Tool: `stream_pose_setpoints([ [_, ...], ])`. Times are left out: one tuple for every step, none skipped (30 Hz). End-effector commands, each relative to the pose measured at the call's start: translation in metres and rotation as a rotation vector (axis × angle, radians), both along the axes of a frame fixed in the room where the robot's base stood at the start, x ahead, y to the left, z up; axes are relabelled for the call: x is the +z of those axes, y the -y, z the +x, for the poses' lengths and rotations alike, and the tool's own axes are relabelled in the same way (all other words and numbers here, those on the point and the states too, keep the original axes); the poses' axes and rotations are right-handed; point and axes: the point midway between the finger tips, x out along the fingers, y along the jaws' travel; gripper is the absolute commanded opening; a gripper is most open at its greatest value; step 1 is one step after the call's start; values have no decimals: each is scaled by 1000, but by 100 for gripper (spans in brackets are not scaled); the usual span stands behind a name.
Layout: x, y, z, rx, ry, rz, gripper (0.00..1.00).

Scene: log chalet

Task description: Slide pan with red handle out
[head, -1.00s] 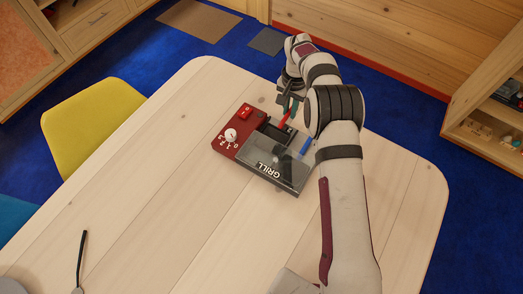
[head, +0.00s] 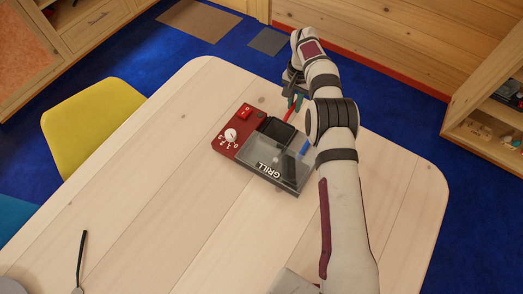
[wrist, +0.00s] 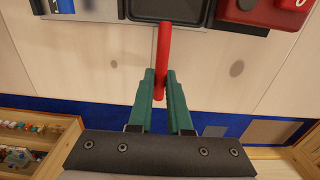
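The grill (head: 268,172) sits on the table, a dark red control panel at its left and a clear lid marked GRILL over its front. A black pan (head: 278,130) with a red handle (head: 292,108) sticks out of its back side. In the wrist view the pan's tray (wrist: 165,8) is at the top edge, with the red handle (wrist: 163,45) pointing toward my gripper (wrist: 160,78). My gripper's green fingers are closed around the handle's end. In the head view my gripper (head: 295,101) is just behind the grill, partly hidden by my arm.
A second pan with a blue handle (head: 305,147) is beside it in the grill, also in the wrist view (wrist: 65,5). The panel has a red switch (head: 245,112) and white knob (head: 231,135). The table (head: 150,190) is clear around the grill; its far edge lies behind my gripper.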

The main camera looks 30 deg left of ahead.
Motion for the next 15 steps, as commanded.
stream_pose_setpoints([
  [0, 0, 0, 0, 0, 0, 25],
  [0, 0, 0, 0, 0, 0, 31],
  [0, 0, 0, 0, 0, 0, 38],
  [0, 0, 0, 0, 0, 0, 43],
  [0, 0, 0, 0, 0, 0, 45],
  [0, 0, 0, 0, 0, 0, 45],
  [0, 0, 0, 0, 0, 0, 45],
  [0, 0, 0, 0, 0, 0, 45],
  [0, 0, 0, 0, 0, 0, 45],
  [0, 0, 0, 0, 0, 0, 45],
  [0, 0, 0, 0, 0, 0, 45],
  [0, 0, 0, 0, 0, 0, 45],
  [1, 0, 0, 0, 0, 0, 45],
  [3, 0, 0, 0, 0, 0, 45],
  [7, 0, 0, -1, 0, 1, 45],
])
